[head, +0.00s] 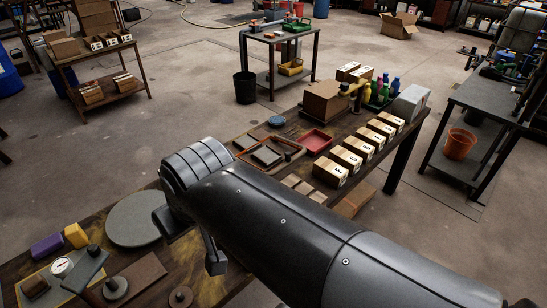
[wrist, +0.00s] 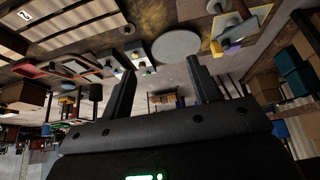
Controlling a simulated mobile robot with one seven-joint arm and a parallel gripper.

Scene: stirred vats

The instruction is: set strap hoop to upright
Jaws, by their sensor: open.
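I cannot make out a strap hoop for certain in either view; it may be hidden behind my arm or too small to tell. My gripper (head: 195,252) is open over the near left part of the long workbench (head: 95,217), its fingers apart. In the wrist view my gripper (wrist: 162,66) has nothing between its fingers. A board with a round white gauge (head: 62,267) and dark fittings lies at the near left of the bench. A flat grey disc (head: 130,222) lies just left of my gripper and also shows in the wrist view (wrist: 177,45).
A purple block (head: 47,247) and a yellow block (head: 75,235) lie by the gauge board. A brown plate (head: 137,279) lies nearby.

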